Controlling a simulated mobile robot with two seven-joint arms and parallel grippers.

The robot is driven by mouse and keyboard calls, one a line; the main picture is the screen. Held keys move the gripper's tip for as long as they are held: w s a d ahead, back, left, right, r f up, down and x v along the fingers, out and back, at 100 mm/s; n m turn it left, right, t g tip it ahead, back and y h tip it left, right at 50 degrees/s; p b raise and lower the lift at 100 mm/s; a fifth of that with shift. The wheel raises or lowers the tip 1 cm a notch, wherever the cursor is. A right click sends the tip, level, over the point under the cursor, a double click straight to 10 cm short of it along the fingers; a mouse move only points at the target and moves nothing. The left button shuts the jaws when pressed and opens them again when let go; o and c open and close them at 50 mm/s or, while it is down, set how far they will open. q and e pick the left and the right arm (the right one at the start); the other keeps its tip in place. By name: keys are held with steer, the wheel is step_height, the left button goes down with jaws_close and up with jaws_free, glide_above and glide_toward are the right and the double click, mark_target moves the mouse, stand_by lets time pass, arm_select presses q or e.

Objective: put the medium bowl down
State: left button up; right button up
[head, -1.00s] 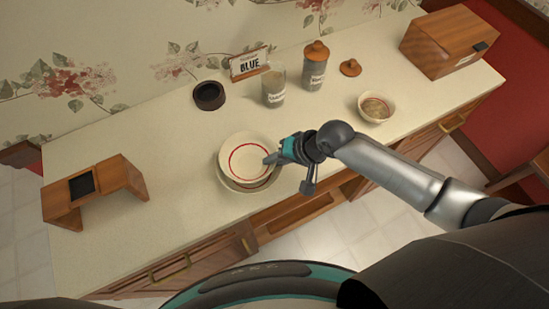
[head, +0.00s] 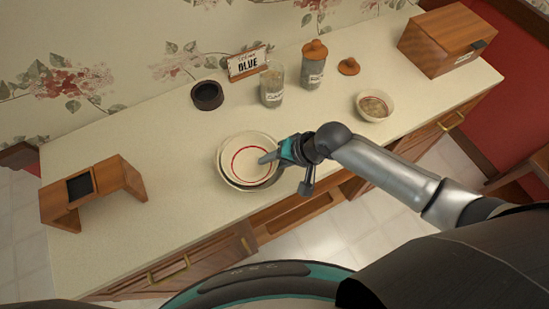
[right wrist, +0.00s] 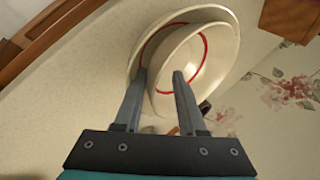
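The medium bowl (head: 245,149), cream with a red ring inside, sits nested in a larger pale bowl (head: 222,178) near the counter's front edge. Both bowls also show in the right wrist view, the medium bowl (right wrist: 200,62) inside the larger bowl (right wrist: 222,16). My right gripper (head: 266,158) is at the medium bowl's right rim. In the right wrist view its fingers (right wrist: 160,74) stand apart on either side of the bowl's wall, one inside it and one outside. The spot where the bowls touch is hidden. My left gripper is not in view.
A small bowl (head: 375,105) stands at right on the counter (head: 150,135). Glass jar (head: 272,85), lidded jar (head: 313,65), wooden lid (head: 349,66), dark round container (head: 207,95) and sign (head: 248,63) stand behind. A wooden stand (head: 120,178) is left; a wooden box (head: 445,42) is back right.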

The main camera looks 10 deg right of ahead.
steer(key=shift+d+r, duration=0.1)
steer(key=shift+r, duration=0.05)
steer(key=p+v, duration=0.2)
steer(key=v, duration=1)
steer(key=shift+r, duration=0.5)
